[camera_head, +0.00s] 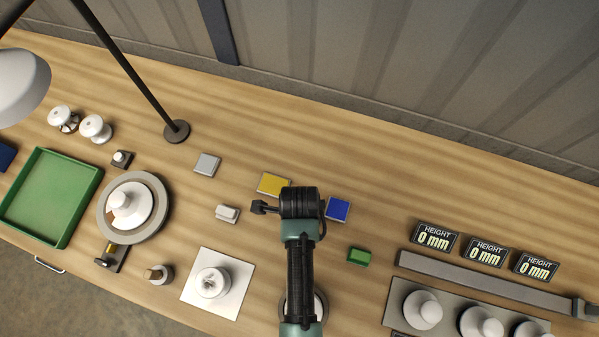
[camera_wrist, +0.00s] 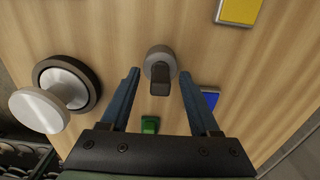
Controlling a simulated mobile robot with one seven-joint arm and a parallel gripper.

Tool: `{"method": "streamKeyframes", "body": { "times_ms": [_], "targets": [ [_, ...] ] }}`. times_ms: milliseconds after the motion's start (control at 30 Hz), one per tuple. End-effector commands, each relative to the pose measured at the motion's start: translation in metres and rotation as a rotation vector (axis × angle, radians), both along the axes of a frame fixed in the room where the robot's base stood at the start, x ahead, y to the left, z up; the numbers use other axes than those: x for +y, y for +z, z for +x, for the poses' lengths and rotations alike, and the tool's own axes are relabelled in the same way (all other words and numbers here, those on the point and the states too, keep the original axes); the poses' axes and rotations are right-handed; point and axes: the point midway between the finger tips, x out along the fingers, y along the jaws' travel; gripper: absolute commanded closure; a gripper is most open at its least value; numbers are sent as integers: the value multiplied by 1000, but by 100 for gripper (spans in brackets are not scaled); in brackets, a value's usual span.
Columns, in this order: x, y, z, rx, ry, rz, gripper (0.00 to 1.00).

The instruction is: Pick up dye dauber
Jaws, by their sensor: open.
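A round grey piece with a dark handle or stem (camera_wrist: 160,62) shows in the wrist view. It appears to be the dye dauber. My gripper (camera_wrist: 158,76) is open, with a blue finger on each side of this piece in the picture. I see no finger touching it, and the height between them is hard to tell. In the head view my gripper (camera_head: 300,203) is seen from above, over the middle of the table, and its fingers are hidden. My arm seems to hide the dauber there.
Yellow (camera_head: 272,184) and blue (camera_head: 338,208) pads and a green block (camera_head: 359,257) lie near my gripper. A white insulator on a dark ring (camera_wrist: 62,95) stands to the left in the wrist view.

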Motion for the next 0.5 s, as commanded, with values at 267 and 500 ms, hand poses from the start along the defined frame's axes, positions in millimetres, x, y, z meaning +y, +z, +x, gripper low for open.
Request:
{"method": "streamKeyframes", "body": {
  "times_ms": [267,500],
  "targets": [
    [0,0,0,0,0,0,63],
    [0,0,0,0,0,0,100]
  ]
}}
